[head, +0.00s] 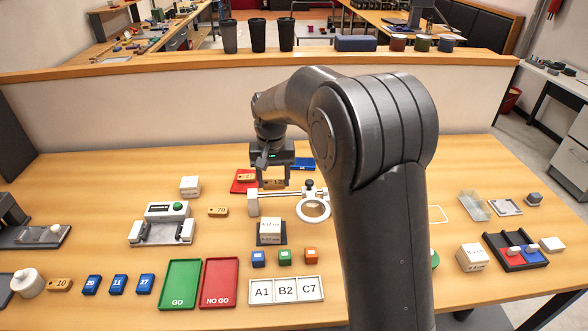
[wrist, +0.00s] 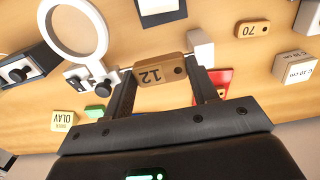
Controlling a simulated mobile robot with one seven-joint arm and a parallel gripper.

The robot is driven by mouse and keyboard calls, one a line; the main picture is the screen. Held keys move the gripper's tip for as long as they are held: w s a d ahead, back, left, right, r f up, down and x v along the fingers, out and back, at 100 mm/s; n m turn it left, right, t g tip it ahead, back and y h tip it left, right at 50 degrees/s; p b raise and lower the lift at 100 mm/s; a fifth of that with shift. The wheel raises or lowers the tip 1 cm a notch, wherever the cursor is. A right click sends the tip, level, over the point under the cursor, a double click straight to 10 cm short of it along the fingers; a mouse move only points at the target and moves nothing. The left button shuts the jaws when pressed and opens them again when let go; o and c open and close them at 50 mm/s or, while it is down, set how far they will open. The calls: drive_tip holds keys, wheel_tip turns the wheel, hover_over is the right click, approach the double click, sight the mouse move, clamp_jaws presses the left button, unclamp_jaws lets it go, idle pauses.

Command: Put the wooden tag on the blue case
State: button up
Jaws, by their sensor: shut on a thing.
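My gripper (head: 274,181) is shut on a wooden tag marked 12 (wrist: 160,69), its two fingers on either end of the tag in the wrist view. In the head view the held tag (head: 274,183) shows below the gripper, partly hidden by the fingers. The blue case (head: 303,163) lies flat on the table just right of and behind my gripper, partly hidden by it. A red case (head: 236,188) lies to the left of the gripper, with a wooden piece on it. I cannot tell exactly how high the held tag is.
A magnifier stand (head: 268,205) stands just in front of my gripper. Another wooden tag (head: 218,211) and a white block (head: 189,186) lie to the left. Green (head: 181,284) and red (head: 220,283) trays are at the front. The table's back strip is clear.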

drive_tip(key=w+d, duration=1.9)
drive_tip(key=d, duration=0.4)
approach(303, 163)
drive_tip(key=d+f, duration=0.1)
drive_tip(key=w+d+f, duration=0.1)
drive_tip(key=d, duration=0.1)
drive_tip(key=shift+f, duration=2.25)
drive_tip(key=shift+f, duration=0.15)
drive_tip(key=o, duration=0.9)
drive_tip(key=shift+o, duration=0.2)
